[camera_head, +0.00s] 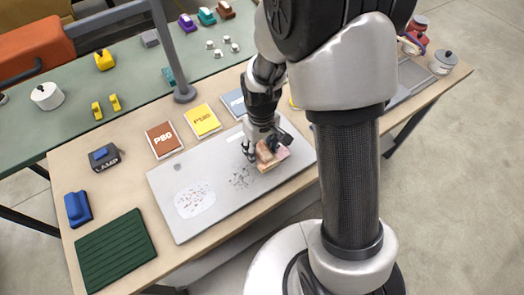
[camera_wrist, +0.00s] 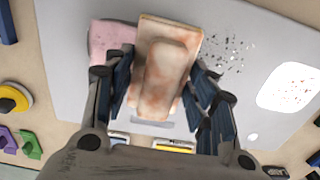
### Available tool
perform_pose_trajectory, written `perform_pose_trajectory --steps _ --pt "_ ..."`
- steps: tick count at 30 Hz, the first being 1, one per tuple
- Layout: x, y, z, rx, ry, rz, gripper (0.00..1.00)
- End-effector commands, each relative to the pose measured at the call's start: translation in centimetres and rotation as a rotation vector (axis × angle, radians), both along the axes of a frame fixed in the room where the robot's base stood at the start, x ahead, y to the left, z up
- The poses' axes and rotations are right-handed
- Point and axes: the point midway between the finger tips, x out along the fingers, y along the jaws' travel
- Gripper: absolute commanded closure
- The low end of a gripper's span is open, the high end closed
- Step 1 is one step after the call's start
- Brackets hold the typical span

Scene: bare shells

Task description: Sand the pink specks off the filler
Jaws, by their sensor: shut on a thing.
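My gripper (camera_head: 263,148) is shut on a sanding block (camera_head: 269,157), tan with reddish smears, which also shows in the wrist view (camera_wrist: 165,72). The block is over the right part of a grey panel (camera_head: 215,190) and hides part of a pink patch (camera_head: 284,153), which also shows in the wrist view (camera_wrist: 110,38). Whether the block touches the panel I cannot tell. A white filler patch (camera_head: 194,200) with reddish specks lies at the panel's left, apart from the block; it shows right in the wrist view (camera_wrist: 289,88). Dark specks (camera_head: 241,178) lie between the patches.
Sanding sheets lie behind the panel: brown (camera_head: 162,140), yellow (camera_head: 202,121) and blue (camera_head: 233,103). A green ribbed mat (camera_head: 114,251), a blue block (camera_head: 78,208) and a dark box (camera_head: 103,157) stand left. The panel's left half is free of objects.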

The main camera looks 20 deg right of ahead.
Motion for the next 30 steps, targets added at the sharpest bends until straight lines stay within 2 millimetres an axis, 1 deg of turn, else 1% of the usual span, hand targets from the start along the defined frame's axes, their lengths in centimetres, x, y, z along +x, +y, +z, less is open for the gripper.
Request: perform_pose_trajectory --steps 1,15,19,30 --pt "0.1 0.0 0.8 0.000 0.000 0.000 0.68" --pt "0.8 0.2 4.9 0.000 -0.001 -0.002 0.68" --pt "0.9 0.3 5.2 0.000 -0.001 -0.002 0.68" --pt "0.9 0.3 5.1 0.000 -0.001 -0.002 0.68"
